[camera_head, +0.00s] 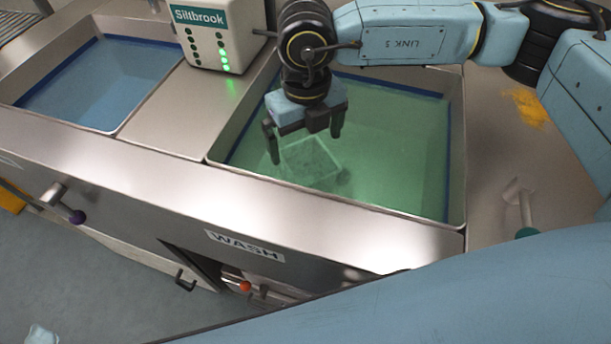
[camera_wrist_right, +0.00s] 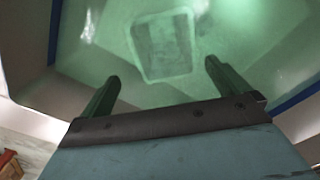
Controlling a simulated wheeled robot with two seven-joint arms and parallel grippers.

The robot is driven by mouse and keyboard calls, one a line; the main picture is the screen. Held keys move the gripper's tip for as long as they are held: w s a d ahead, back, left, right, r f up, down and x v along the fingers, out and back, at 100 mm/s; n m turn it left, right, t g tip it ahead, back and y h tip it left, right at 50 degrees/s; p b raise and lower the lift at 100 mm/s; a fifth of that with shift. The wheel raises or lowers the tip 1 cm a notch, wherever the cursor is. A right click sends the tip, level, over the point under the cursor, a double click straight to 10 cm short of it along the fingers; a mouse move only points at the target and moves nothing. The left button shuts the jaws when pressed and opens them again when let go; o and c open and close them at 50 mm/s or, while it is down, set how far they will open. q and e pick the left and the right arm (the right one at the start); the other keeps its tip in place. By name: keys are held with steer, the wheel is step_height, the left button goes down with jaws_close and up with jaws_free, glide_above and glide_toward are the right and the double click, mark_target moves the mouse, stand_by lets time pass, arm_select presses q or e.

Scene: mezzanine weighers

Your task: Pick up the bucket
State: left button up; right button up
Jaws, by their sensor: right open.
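The bucket (camera_head: 314,160) looks like a pale, see-through, square-rimmed container in the green water of the wash basin (camera_head: 463,190). Its outline is faint, and I cannot tell how deep it sits. My right gripper (camera_head: 306,144) points down over the basin, its two dark fingers apart, just above and behind the bucket. In the right wrist view, the bucket (camera_wrist_right: 163,45) shows beyond the open fingertips (camera_wrist_right: 161,75), with nothing between them. My left gripper is not in view.
A second basin with blue water (camera_head: 98,82) lies to the left, across a steel divider. A white Siltbrook box (camera_head: 215,36) with green lights stands behind the divider. A lever (camera_head: 522,208) rises at the right. A steel front rim (camera_head: 330,215) borders the wash basin.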

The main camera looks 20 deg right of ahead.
mark_target(307, 167)
steer(key=f, duration=0.3)
steer(key=f+b, duration=0.1)
steer(key=f, duration=0.5)
steer(key=shift+w+d+f+b, duration=0.2)
steer(key=shift+w+f+b, duration=0.15)
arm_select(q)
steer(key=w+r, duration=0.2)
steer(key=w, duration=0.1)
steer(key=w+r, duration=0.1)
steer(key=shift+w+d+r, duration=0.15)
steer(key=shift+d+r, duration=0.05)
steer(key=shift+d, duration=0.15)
